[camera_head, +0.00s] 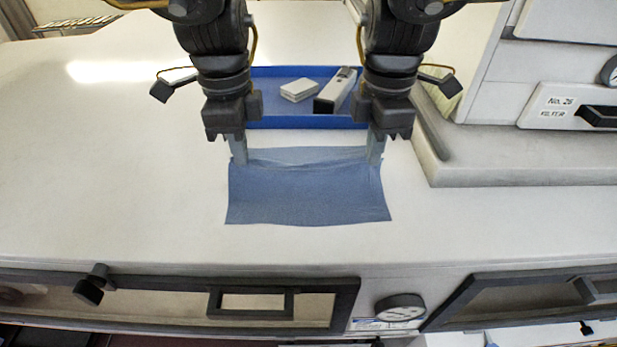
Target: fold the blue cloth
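The blue cloth (307,200) lies on the white worktop near its front middle. Its front part is flat, and its far edge is raised in a ridge between my two grippers, with a paler strip of cloth visible behind the ridge. My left gripper (238,160) is at the cloth's far left corner. My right gripper (375,158) is at the far right corner. Both point down, and their fingertips meet the cloth at these corners. The fingers look closed on the cloth, with the fingertips partly hidden by it.
A blue tray (310,122) behind the cloth holds a white block (299,90) and a grey-black device (336,92). A white cabinet labelled "No. 26 FILTER" (560,106) stands at the right on a raised grey base (520,172). The worktop (110,170) is clear on the left.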

